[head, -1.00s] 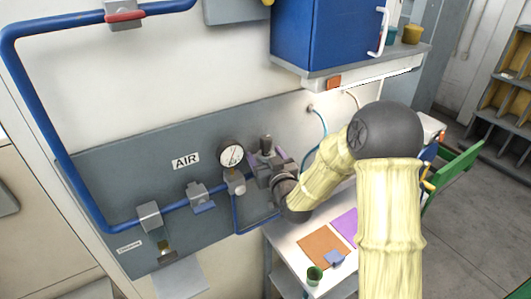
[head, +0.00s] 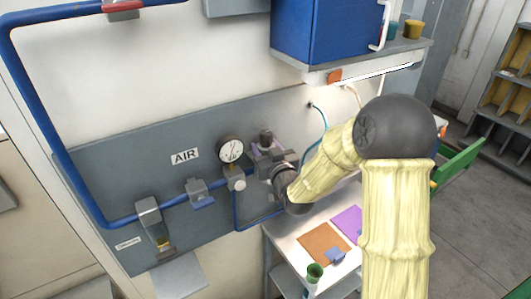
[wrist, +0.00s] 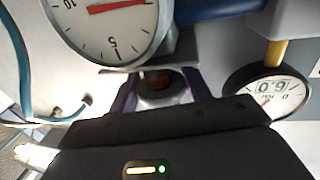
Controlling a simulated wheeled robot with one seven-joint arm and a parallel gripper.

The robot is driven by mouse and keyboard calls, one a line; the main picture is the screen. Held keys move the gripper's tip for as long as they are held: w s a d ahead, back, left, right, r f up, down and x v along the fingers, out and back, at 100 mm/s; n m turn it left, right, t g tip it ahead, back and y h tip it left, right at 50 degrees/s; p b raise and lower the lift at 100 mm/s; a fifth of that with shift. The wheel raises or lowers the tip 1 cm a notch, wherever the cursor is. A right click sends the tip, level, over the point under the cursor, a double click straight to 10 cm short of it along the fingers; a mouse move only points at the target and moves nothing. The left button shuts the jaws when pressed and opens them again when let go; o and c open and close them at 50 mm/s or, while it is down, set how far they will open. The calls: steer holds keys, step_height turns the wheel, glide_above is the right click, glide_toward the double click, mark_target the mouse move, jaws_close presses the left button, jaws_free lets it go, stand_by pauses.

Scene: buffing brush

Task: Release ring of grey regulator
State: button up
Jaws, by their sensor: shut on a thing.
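The grey regulator (head: 266,137) is mounted on the blue air pipe, to the right of a round white gauge (head: 230,150). Its dark upright knob shows above my gripper in the head view. My gripper (head: 264,150) is at the regulator, with its purple fingers around the part below the knob. In the wrist view, the purple fingers of my gripper (wrist: 160,88) stand on either side of the regulator's round grey ring (wrist: 163,95) and are shut on it. An orange-brown band shows just beyond the ring. The lower part of the ring is hidden by the gripper body.
A valve block (head: 200,193) and another fitting (head: 153,220) sit further left on the pipe. A blue cabinet (head: 325,35) hangs above right. A small table (head: 290,240) with coloured sheets and a green cup (head: 315,271) stands below. A second gauge (wrist: 268,95) is close by.

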steer(key=shift+r, duration=0.3)
steer(key=o, duration=1.4)
steer(key=shift+f, duration=0.1)
steer(key=shift+s+d+b, duration=0.2)
steer(key=shift+s+b, duration=0.15)
steer(key=shift+s, duration=0.2)
steer(key=shift+b+v, duration=7.05)
steer(key=shift+v, duration=1.15)
steer(key=shift+w, duration=0.1)
